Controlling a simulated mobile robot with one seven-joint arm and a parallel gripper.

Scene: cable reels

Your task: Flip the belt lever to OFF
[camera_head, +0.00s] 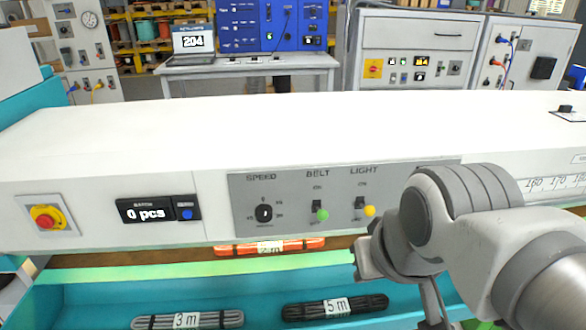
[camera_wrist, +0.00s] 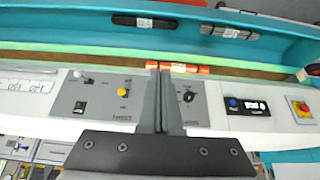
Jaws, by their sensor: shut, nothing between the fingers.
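The belt lever (camera_head: 321,215), with a green ball tip, stands on the grey control panel (camera_head: 241,185) under the BELT label. Its ball shows low beside its base, near the lower marking; I cannot tell its setting for certain. My gripper (camera_wrist: 160,70) is shut and empty. In the wrist view, which is upside down, its fingers cover the panel strip between the speed knob (camera_wrist: 188,97) and the yellow-tipped light lever (camera_wrist: 122,92), hiding the belt lever. In the head view my arm is at the right, apart from the belt lever.
The light lever (camera_head: 368,211) stands close right of the belt lever, the speed knob (camera_head: 264,213) left of it. A red emergency stop (camera_head: 46,217) and counter display (camera_head: 150,211) are farther left. Below lies a teal tray (camera_head: 80,300) with cable bundles.

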